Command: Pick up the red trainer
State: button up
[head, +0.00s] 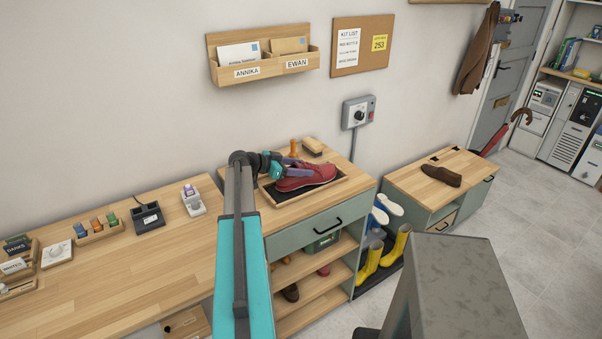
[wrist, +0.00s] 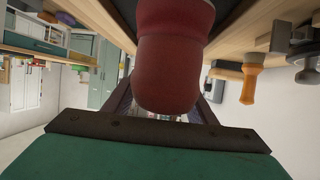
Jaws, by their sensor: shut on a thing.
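The red trainer (head: 306,176) lies on a dark mat inside a shallow wooden tray (head: 333,188) on top of the green cabinet. My gripper (head: 283,170) reaches it from the left and is shut on its near end. In the wrist view the rounded red end of the trainer (wrist: 172,60) fills the middle, between my two fingers (wrist: 165,112). I cannot tell whether the trainer touches the mat or is slightly raised. The fingertips are partly hidden by the shoe.
An orange-handled tool (head: 293,148) and a brush (head: 312,146) stand behind the tray. A brown shoe (head: 441,176) lies on the right cabinet. Yellow boots (head: 397,245) stand between the cabinets. A charger (head: 147,216) and a white device (head: 193,200) are on the left worktop.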

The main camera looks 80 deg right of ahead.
jog(key=shift+r+b, duration=0.45)
jog(key=shift+r, duration=0.25)
jog(key=s+a+r+b, duration=0.2)
jog(key=s+a+b, duration=0.3)
jog(key=s+a, duration=0.5)
jog(key=shift+s+a, duration=0.25)
jog(key=shift+a, duration=0.8)
